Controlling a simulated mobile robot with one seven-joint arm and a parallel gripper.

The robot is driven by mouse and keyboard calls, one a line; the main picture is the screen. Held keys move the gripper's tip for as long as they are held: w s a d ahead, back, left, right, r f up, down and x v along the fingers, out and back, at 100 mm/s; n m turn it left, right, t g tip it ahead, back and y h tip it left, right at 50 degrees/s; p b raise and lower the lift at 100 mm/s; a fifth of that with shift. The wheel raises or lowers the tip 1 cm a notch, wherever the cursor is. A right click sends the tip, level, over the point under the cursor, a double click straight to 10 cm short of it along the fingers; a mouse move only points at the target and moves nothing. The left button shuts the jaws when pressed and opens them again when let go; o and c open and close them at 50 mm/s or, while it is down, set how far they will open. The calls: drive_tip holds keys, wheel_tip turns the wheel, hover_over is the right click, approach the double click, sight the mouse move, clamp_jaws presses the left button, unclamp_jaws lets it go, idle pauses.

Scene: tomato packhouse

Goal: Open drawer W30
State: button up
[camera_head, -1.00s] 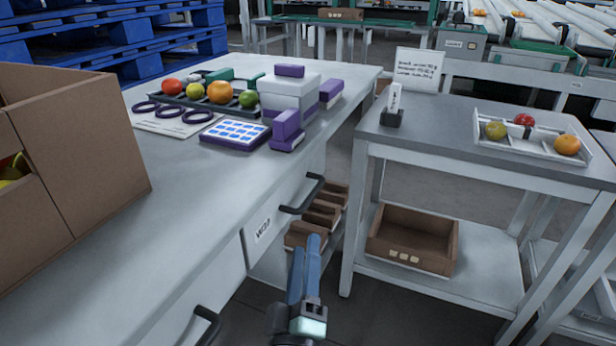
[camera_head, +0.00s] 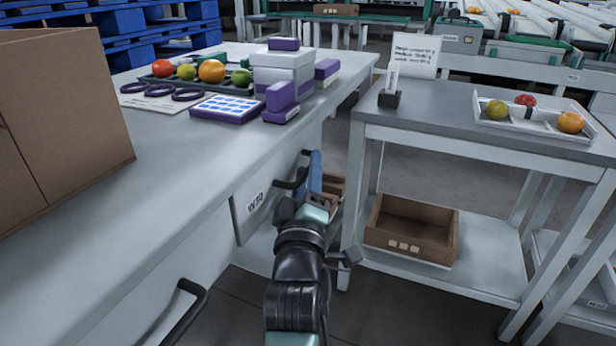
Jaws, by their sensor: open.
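The drawer labelled W30 (camera_head: 246,212) is in the front of the long white bench, at the middle of the view. Its front looks level with the bench front. Its dark bar handle (camera_head: 287,185) sticks out at the right part of the front. My gripper (camera_head: 314,160) has its blue fingers at the outer end of this handle. It is open. The fingers overlap each other in this view, so I cannot tell whether the handle lies between them or touches them.
A second dark handle (camera_head: 188,312) is nearer on the same bench front. A grey side table (camera_head: 430,128) stands close to the right of my arm, with a brown box (camera_head: 408,240) on its lower shelf. A cardboard box (camera_head: 62,125) stands on the bench (camera_head: 165,160) at left.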

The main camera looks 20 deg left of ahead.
drive_tip(key=shift+c, duration=0.3)
clamp_jaws()
idle(1.3)
